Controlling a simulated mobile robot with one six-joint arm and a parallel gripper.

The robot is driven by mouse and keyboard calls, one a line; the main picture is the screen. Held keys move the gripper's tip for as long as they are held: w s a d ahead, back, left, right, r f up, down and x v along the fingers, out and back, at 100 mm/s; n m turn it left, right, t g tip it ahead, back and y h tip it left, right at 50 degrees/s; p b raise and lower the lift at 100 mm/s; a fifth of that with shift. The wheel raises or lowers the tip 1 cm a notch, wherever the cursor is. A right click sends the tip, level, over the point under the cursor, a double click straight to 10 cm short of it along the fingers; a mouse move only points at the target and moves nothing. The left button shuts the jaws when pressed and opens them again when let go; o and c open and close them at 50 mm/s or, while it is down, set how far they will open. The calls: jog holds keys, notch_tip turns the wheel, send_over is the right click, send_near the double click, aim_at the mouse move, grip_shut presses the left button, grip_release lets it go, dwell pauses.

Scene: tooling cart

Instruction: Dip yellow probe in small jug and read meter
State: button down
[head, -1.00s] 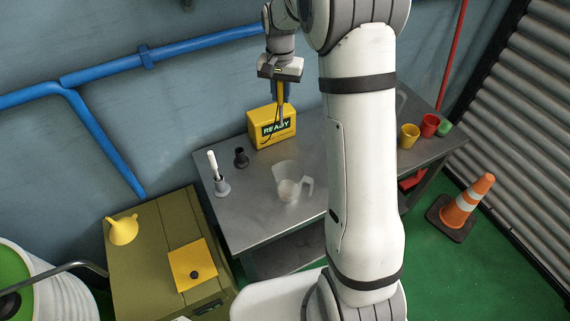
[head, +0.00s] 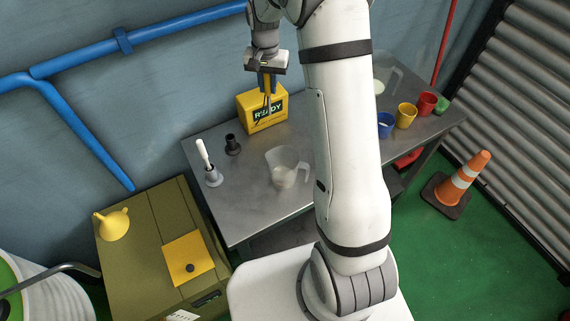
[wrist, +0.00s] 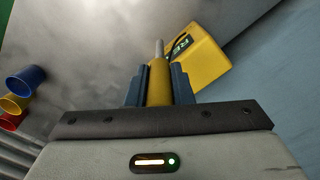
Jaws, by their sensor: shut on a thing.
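My gripper (head: 267,82) is shut on the yellow probe (wrist: 158,84), whose grey tip points away from the fingers in the wrist view. In the head view the probe hangs downward in front of the yellow meter (head: 278,103), partly covering its READY display. A clear jug (head: 280,171) with a handle and pale contents stands on the steel cart, nearer than the meter and apart from the probe. A second clear jug (head: 392,76) stands at the back, partly hidden by my arm, so I cannot compare their sizes well.
The cart top (head: 235,205) also bears a black holder (head: 233,146) and a white-handled tool in a grey holder (head: 211,177) at left. Blue (head: 386,126), yellow (head: 405,116), red (head: 426,103) and green cups stand at right. An olive cabinet (head: 135,270) stands at front left.

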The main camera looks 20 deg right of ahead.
jog(key=s+r+b, duration=0.2)
jog(key=s+r, duration=0.1)
jog(key=s, duration=0.5)
jog(key=b, duration=1.3)
send_over(284, 153)
jog(key=s+a, duration=0.1)
jog(key=s, duration=0.3)
notch_tip(284, 153, down, 13)
jog(key=shift+w+a+r, duration=0.1)
jog(key=shift+w, duration=0.05)
dwell(1.8)
notch_tip(284, 153, up, 14)
jog(key=p, duration=1.1)
dwell(0.3)
dwell(0.7)
